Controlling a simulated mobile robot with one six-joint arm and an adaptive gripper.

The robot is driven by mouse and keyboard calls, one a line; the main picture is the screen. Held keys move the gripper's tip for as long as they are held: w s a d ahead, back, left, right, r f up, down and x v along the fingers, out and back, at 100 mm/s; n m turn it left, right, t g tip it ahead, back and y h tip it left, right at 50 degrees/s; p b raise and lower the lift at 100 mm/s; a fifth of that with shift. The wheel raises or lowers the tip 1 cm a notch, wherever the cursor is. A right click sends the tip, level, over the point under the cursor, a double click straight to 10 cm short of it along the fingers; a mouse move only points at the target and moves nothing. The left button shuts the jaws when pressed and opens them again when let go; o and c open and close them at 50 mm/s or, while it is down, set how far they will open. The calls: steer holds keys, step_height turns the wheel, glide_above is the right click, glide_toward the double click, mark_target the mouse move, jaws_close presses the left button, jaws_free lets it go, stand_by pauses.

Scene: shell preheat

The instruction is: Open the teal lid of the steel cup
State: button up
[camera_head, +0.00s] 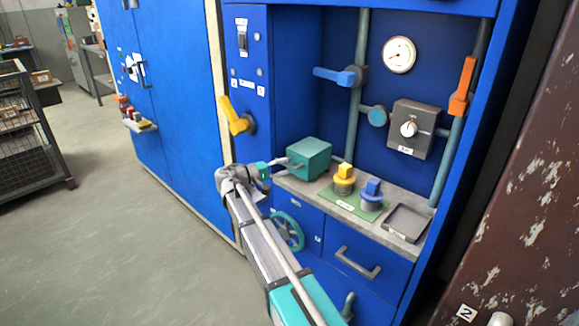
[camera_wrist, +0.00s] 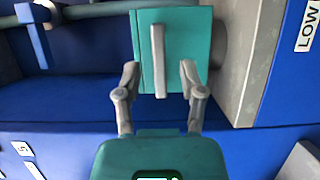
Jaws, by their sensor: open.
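The teal lid (camera_head: 309,158) is a box-like block at the left end of the grey counter, and it fills the upper middle of the wrist view (camera_wrist: 188,45). A grey bar handle (camera_wrist: 158,60) stands on its near face. A bit of rounded grey metal (camera_wrist: 219,45), seemingly the steel cup, shows beside the lid; the rest is hidden. My gripper (camera_wrist: 159,73) is open, with one fingertip on each side of the bar, apart from it. In the head view my gripper (camera_head: 283,166) is left of the lid, close to it.
A yellow-topped piece (camera_head: 344,180) and a blue-topped piece (camera_head: 372,194) stand on a green mat (camera_head: 350,204). A grey tray (camera_head: 405,223) is at the counter's right. A yellow lever (camera_head: 236,117) and a teal handwheel (camera_head: 288,231) are near my arm.

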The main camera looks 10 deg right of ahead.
mark_target(305, 160)
steer(key=shift+x, duration=1.15)
